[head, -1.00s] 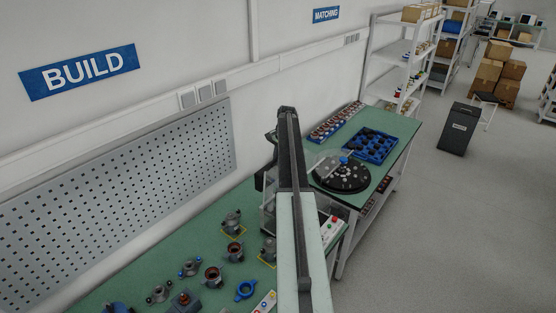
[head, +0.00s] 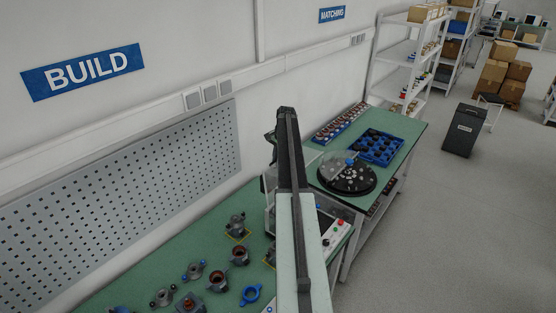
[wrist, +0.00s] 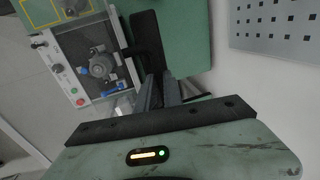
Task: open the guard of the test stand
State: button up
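The test stand (wrist: 118,88) shows in the wrist view, left of my gripper, as a pale box with a grey motor-like part (wrist: 101,65) and blue pieces inside. In the head view my arm hides most of the stand (head: 335,238); its right edge with a red button shows. The guard cannot be clearly made out, so I cannot tell its position. My gripper (wrist: 161,91) has its dark fingers close together beside the stand, near a black part (wrist: 148,38). Whether they touch it or have a gap is unclear.
Several motor parts (head: 240,254) lie on the green bench left of my arm. A black round turntable (head: 347,181) and a blue tray (head: 378,147) stand on the farther bench. A perforated panel (head: 120,190) lines the wall.

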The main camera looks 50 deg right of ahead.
jog(key=o, duration=0.4)
jog(key=shift+s, duration=0.1)
jog(key=shift+c, duration=0.2)
jog(key=shift+r, duration=0.25)
jog(key=r+p, duration=0.2)
jog(key=p, duration=0.1)
jog(key=r+p, duration=0.1)
jog(key=shift+s+a+r, duration=0.4)
jog(key=s+a, duration=0.6)
jog(key=s, duration=0.1)
jog(key=s+a+p, duration=0.1)
jog(key=s+a, duration=0.3)
jog(key=shift+r, duration=0.35)
